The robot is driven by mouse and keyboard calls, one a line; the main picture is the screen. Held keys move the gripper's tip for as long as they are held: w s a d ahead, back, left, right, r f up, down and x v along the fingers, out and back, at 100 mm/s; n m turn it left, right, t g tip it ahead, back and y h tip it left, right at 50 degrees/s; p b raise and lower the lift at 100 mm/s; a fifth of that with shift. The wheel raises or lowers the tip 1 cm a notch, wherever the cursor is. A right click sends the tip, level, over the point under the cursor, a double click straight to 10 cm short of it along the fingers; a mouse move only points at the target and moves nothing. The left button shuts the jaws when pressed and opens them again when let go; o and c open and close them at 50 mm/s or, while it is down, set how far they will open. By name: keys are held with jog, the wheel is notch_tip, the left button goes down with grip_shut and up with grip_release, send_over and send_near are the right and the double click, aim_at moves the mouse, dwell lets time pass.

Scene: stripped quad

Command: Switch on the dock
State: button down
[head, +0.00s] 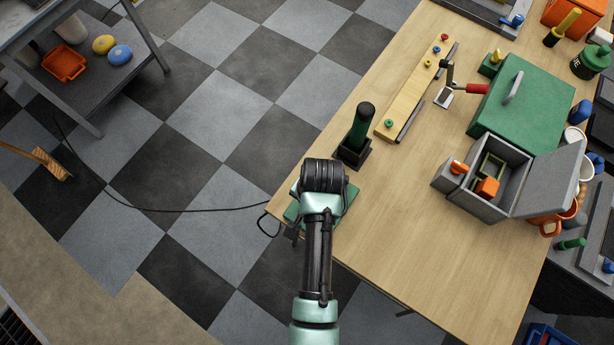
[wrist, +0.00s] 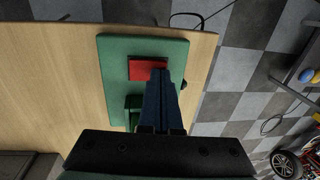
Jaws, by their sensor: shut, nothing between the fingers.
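The dock appears to be a flat green plate (head: 350,196) at the table's near-left corner, mostly hidden under my wrist in the head view. In the wrist view the green plate (wrist: 115,80) carries a red square pad (wrist: 148,68) and a small raised green block (wrist: 133,103). My gripper (wrist: 160,74) is shut and empty. Its fingertips overlap the right part of the red pad in the wrist view; I cannot tell whether they touch it. In the head view the fingers are hidden behind my wrist.
A dark-green handle in a black holder (head: 354,138) stands close behind the plate. An open grey box (head: 492,195), a green case (head: 523,105) and a wooden strip with pegs (head: 413,90) lie on the table (head: 400,250). A black cable (head: 190,210) runs across the floor.

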jog(key=shift+a+f, duration=0.1)
jog(key=shift+f, duration=0.1)
jog(key=shift+s+d+r+p, duration=0.3)
jog(key=shift+s+d+p, duration=0.15)
jog(key=shift+d+p, duration=0.25)
jog(key=r+p, duration=0.4)
jog(key=shift+w+a+r+p, duration=0.2)
jog(key=shift+r+p, duration=0.05)
jog(key=shift+p, duration=0.05)
jog(key=shift+a+r+b, duration=0.15)
jog(key=shift+r+b, duration=0.2)
jog(key=shift+b, duration=0.15)
notch_tip(320, 180, up, 9)
jog(key=b, duration=0.1)
jog(key=shift+w+a+f+b, duration=0.2)
jog(key=shift+w+a+b, duration=0.1)
jog(key=shift+a, duration=0.1)
